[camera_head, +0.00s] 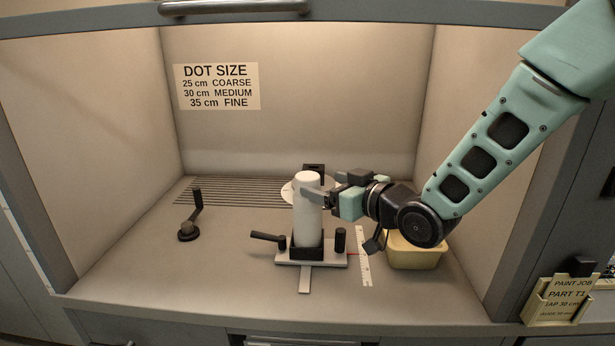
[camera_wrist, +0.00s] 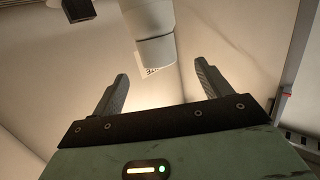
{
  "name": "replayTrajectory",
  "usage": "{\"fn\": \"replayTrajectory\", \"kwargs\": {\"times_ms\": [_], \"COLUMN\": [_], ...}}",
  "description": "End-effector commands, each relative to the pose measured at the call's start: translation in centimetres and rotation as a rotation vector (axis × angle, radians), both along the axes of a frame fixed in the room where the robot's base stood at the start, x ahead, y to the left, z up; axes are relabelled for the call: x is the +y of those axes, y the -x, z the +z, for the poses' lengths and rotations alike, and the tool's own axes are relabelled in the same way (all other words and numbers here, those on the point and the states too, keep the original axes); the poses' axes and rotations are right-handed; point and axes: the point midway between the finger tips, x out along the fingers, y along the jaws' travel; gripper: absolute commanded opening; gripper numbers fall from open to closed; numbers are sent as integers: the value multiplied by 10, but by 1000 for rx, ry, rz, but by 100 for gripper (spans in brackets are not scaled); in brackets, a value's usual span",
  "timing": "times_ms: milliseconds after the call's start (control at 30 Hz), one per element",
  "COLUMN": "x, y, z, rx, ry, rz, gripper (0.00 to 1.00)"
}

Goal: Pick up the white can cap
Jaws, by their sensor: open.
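The white can (camera_head: 308,218) stands upright in a black clamp holder (camera_head: 306,250) on a light base plate. Its white cap (camera_head: 308,179) is at the can's top. In the wrist view the can (camera_wrist: 145,15) comes in from the top edge, its cap (camera_wrist: 157,50) pointing down between the jaws. My gripper (camera_head: 316,194) reaches in from the right at the can's upper part, one finger showing in front of it. The wrist view shows my gripper (camera_wrist: 158,85) open, nothing pinched, with a gap on both sides of the cap.
A crank handle (camera_head: 190,224) stands on the left floor. A yellow tub (camera_head: 416,255) sits right of the holder, beneath my arm. A white ruler strip (camera_head: 364,262) lies between them. A pale disc and black block (camera_head: 314,168) are behind the can. Booth walls enclose the sides.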

Motion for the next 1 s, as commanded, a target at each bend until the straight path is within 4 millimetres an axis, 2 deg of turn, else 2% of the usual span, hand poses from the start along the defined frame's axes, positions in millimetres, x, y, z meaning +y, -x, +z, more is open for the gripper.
{"fn": "replayTrajectory", "kwargs": {"times_ms": [100,367,700,1000], "x": [14,27,55,58], "y": [-15,-29,-61,-64], "z": [-1,-5,-12,-14], "rx": [0,1,1,0], "ry": [1,1,1,2], "rz": [1,-1,0,-1], "gripper": [77,77,77,77]}}
